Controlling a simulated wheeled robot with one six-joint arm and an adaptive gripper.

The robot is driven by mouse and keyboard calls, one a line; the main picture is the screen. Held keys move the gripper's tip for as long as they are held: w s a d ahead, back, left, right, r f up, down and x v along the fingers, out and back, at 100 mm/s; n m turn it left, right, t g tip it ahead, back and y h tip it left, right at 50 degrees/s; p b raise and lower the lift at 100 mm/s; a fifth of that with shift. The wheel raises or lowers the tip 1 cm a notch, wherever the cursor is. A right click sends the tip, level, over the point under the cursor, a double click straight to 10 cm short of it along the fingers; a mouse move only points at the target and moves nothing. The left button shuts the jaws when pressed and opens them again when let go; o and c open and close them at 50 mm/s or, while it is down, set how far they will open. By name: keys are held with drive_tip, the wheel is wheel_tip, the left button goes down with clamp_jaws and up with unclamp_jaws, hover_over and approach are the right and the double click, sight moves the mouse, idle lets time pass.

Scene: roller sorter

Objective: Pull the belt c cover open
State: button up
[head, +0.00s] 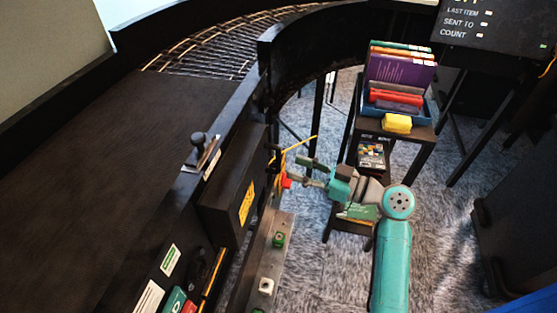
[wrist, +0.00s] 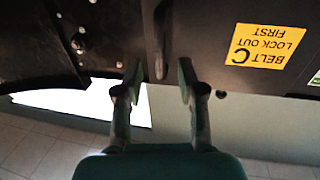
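The belt C cover (head: 228,200) is a black box-like panel on the side of the conveyor, with a yellow label (head: 246,203). In the wrist view the label (wrist: 264,46) reads upside down "BELT C LOCK OUT FIRST". A dark narrow bar (wrist: 160,42), which looks like a handle, stands out left of the label. My gripper (head: 303,172) is to the right of the cover in the head view. In the wrist view my gripper (wrist: 160,78) is open, its fingers on either side of the bar's near end, with gaps showing. Contact is not visible.
A small red part (head: 286,182) and a yellow rod (head: 300,143) are close to my gripper. A rail with a green button (head: 278,239) runs below. A black stand (head: 424,134) with books and a yellow block (head: 397,123) is behind my arm. Carpet is clear around it.

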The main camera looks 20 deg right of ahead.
sight(278, 169)
drive_tip(key=shift+x, duration=3.1)
clamp_jaws()
